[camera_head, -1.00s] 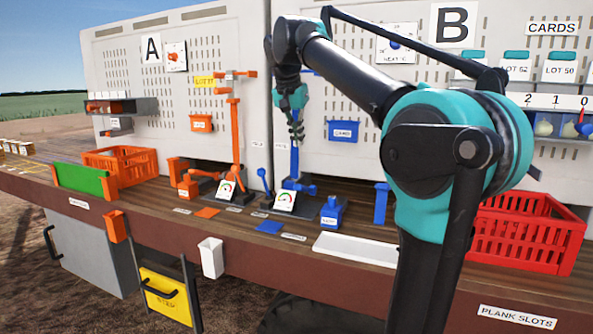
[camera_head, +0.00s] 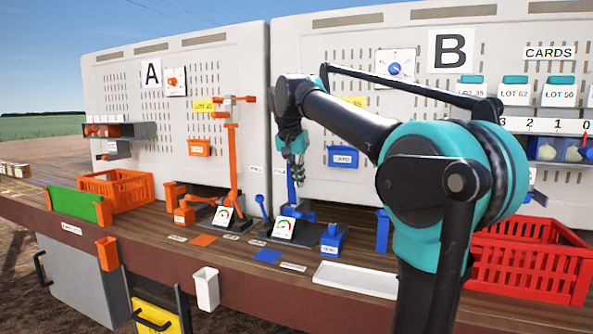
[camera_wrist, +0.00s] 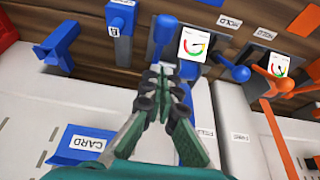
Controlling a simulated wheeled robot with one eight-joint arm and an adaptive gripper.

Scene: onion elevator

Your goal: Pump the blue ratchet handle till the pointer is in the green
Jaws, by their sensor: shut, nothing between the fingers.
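The blue ratchet handle (camera_head: 291,190) rises from the blue mechanism on the bench, partly hidden behind my gripper. In the wrist view a blue handle part (camera_wrist: 160,45) lies just beyond my fingertips; I cannot tell whether they touch. My gripper (camera_head: 298,182) points down at the handle's upper part. In the wrist view my gripper (camera_wrist: 163,72) has its fingers together with nothing between them. The blue station's gauge (camera_head: 284,228) stands in front of the handle. The same gauge (camera_wrist: 195,45) shows a coloured arc, but its pointer is too small to read surely.
A blue ball-topped lever (camera_head: 260,205) stands left of the gauge, with a HOLD label in the wrist view. The orange station (camera_head: 233,165) stands further left. A blue block (camera_head: 332,240) and white tray (camera_head: 355,278) lie right. A blue CARD bin (camera_head: 343,157) hangs behind.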

